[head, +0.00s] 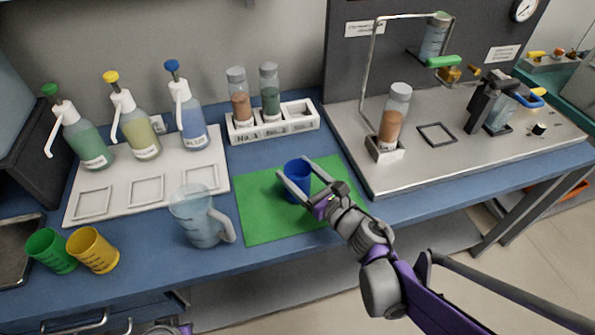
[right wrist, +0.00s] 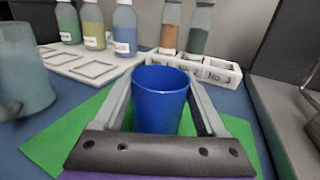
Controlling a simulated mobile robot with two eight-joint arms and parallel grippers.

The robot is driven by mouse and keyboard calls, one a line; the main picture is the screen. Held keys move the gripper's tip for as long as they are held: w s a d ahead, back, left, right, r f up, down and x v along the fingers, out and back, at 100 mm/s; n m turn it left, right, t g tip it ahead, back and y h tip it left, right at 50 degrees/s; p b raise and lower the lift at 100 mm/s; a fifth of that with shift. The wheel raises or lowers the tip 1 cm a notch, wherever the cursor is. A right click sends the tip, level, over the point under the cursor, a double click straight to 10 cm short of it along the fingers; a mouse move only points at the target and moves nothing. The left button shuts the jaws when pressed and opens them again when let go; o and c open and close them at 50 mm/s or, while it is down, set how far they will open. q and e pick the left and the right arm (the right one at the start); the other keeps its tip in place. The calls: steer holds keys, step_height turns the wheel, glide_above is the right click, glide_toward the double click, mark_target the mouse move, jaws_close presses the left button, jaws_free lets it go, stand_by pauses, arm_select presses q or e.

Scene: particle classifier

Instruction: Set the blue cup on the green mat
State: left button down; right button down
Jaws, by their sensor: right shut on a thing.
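The blue cup (head: 297,180) is upright over the green mat (head: 262,222) in the head view. My right gripper (head: 298,178) is shut on the cup, with one finger on each side of it. In the right wrist view the cup (right wrist: 160,98) stands between the fingers, with the mat (right wrist: 62,142) showing around and beneath. The cup's base is hidden by the gripper, so I cannot tell whether it touches the mat. My left gripper is not clearly in view; only a small part of my arm shows at the bottom edge.
A clear pitcher (head: 196,217) stands just left of the mat. Green (head: 50,250) and yellow (head: 93,250) cups are at the front left.

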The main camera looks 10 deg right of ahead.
steer(key=shift+f, duration=0.2)
jaws_free()
steer(key=shift+r, duration=0.15)
steer(key=shift+s+d+r, duration=0.1)
steer(key=shift+s+r, duration=0.05)
steer(key=p+v, duration=0.1)
steer(key=v, duration=1)
steer(key=shift+s+d+p, duration=0.15)
steer(key=shift+s+p, duration=0.15)
steer(key=shift+s, duration=0.05)
